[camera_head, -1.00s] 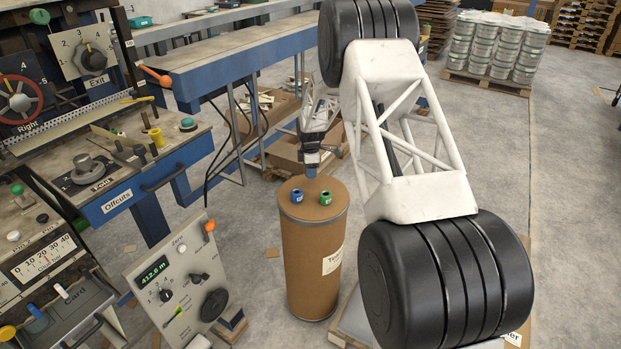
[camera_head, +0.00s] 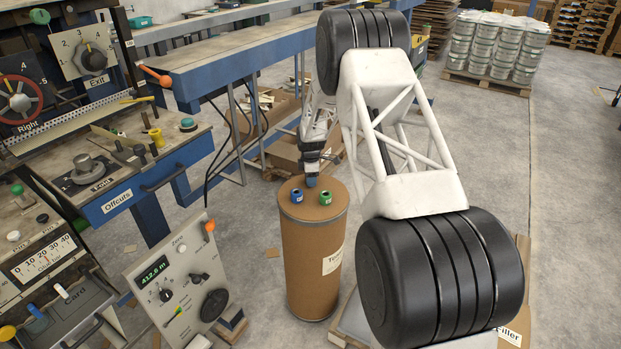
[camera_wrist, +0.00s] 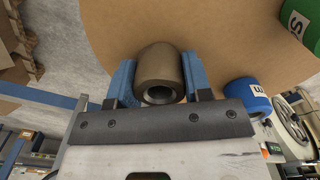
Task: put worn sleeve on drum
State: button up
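The worn sleeve (camera_wrist: 158,72) is a dull brown hollow cylinder between the two blue fingers of my gripper (camera_wrist: 158,88) in the wrist view. Both fingers lie against its sides. The drum (camera_head: 313,258) is a tall brown fibre drum with a flat round top and a white label. In the head view my gripper (camera_head: 311,182) is low over the back part of the drum top. The sleeve is not clearly visible there, and I cannot tell whether it touches the top. The drum top (camera_wrist: 190,25) also fills the upper middle of the wrist view.
A blue sleeve (camera_head: 297,194) and a green sleeve (camera_head: 325,198) stand on the drum top, in front of my gripper. A control panel (camera_head: 175,281) stands left of the drum. Cardboard boxes (camera_head: 290,150) lie behind it. My white and black arm links fill the right side.

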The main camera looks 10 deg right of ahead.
jog(key=o, duration=0.5)
jog(key=shift+c, duration=0.2)
notch_tip(320, 180, up, 12)
dwell(0.5)
jog(key=shift+r, duration=0.1)
jog(key=shift+r, duration=0.1)
dwell(0.4)
